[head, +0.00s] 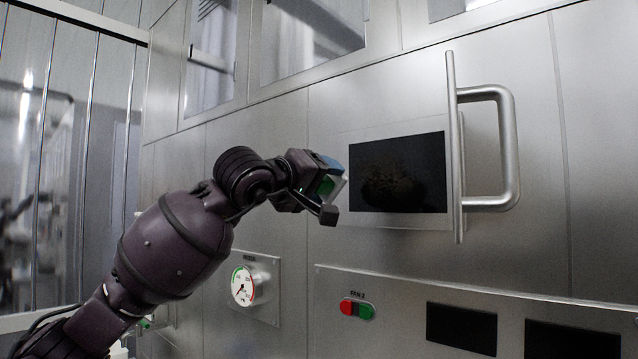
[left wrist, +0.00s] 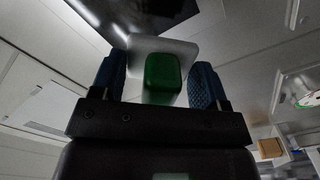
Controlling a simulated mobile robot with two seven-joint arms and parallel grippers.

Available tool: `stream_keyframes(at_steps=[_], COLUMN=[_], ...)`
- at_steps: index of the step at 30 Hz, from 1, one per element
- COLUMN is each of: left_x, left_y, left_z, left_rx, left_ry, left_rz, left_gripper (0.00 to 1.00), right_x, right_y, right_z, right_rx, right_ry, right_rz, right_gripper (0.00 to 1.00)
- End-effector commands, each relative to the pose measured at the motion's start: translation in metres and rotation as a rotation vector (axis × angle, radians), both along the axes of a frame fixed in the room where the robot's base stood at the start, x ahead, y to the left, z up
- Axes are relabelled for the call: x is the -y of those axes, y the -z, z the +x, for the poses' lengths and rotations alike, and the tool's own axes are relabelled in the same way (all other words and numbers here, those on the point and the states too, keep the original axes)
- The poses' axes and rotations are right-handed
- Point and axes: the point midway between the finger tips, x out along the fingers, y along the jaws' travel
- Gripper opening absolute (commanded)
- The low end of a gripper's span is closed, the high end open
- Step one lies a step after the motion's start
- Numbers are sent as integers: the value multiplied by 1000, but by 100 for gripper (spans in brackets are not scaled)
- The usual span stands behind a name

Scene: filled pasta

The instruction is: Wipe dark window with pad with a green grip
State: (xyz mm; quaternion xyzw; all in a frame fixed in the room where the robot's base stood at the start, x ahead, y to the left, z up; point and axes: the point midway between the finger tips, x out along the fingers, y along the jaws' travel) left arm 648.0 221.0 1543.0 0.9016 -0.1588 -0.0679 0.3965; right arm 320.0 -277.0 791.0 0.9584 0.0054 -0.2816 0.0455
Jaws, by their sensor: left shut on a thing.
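The dark window (head: 400,170) is a black rectangle in the steel wall, with a brownish smudge over its middle and lower part. My left gripper (head: 326,187) is just left of the window and shut on the pad's green grip (head: 326,186). In the left wrist view the green grip (left wrist: 162,74) sits between the two blue fingers, with the pale pad (left wrist: 183,48) beyond it. A dark corner of the window (left wrist: 140,12) shows at the top of that view. I cannot tell whether the pad touches the wall. My right gripper is not in view.
A large steel handle (head: 505,148) on a vertical bar stands out just right of the window. Below are a round gauge (head: 242,286), a red and green switch (head: 357,309) and two dark panels (head: 461,328). Glazed panes (head: 310,35) lie above.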

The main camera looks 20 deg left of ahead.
Motion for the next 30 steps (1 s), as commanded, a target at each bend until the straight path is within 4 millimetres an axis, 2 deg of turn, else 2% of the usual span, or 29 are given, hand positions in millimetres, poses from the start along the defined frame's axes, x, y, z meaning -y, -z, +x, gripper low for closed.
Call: stream_keyframes(at_steps=[16, 30], left_x=[16, 19], left_y=[-1, 1], left_z=[43, 51], left_rx=[-3, -3], left_ry=[1, 1], left_rz=[-1, 2], left_gripper=[49, 49], right_x=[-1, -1], right_y=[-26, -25], right_z=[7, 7], right_rx=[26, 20], right_ry=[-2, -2], right_rz=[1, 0], right_gripper=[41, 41])
